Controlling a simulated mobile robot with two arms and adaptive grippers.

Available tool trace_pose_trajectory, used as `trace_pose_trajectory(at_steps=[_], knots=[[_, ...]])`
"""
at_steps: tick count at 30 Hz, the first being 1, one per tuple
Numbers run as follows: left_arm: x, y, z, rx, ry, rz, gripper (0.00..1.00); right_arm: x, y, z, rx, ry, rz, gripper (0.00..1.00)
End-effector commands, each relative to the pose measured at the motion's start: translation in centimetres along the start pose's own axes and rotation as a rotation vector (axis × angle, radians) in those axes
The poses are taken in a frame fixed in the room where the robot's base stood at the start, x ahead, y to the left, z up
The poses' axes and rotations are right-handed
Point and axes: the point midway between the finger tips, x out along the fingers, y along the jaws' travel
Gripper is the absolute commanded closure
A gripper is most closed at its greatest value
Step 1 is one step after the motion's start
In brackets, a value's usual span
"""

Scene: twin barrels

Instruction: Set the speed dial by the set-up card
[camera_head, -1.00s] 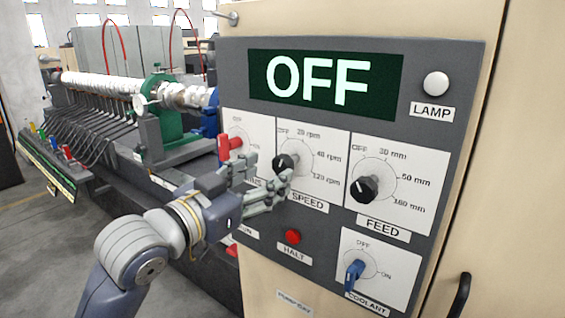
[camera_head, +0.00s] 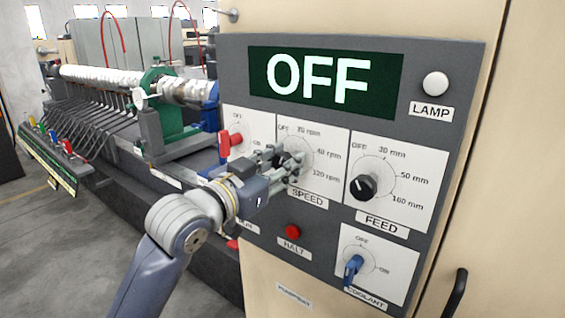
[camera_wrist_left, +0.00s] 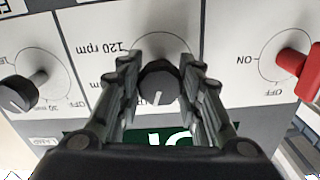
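The speed dial (camera_head: 282,160) is a black knob on a white plate marked OFF, 20 rpm, 40 rpm and 120 rpm. My left gripper (camera_head: 293,166) is at this dial and partly hides it in the head view. In the left wrist view, which is upside down, the fingers stand on either side of the knob (camera_wrist_left: 160,82); firm contact cannot be told. The knob's white mark points toward the bottom of that view, and the labels there are hidden. The display (camera_head: 325,80) reads OFF. I cannot identify a set-up card. My right gripper is not in view.
The feed dial (camera_head: 364,186) is right of the speed dial, with the blue coolant switch (camera_head: 353,269) below it. A red switch (camera_head: 230,143) is close on the left. The red halt button (camera_head: 293,231) is below. A lamp (camera_head: 435,84) is at upper right.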

Motion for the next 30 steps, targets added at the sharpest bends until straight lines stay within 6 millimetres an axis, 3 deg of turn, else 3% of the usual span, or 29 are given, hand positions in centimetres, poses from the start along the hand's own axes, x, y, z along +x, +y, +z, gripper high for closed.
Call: trace_pose_trajectory(at_steps=[14,30], knots=[[0.0,-0.1,-0.1,0.106,-0.003,0.000,0.91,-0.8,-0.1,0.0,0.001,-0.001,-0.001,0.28],[0.0,-0.1,-0.2,0.561,-0.003,0.001,0.91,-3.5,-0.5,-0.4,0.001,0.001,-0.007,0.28]])
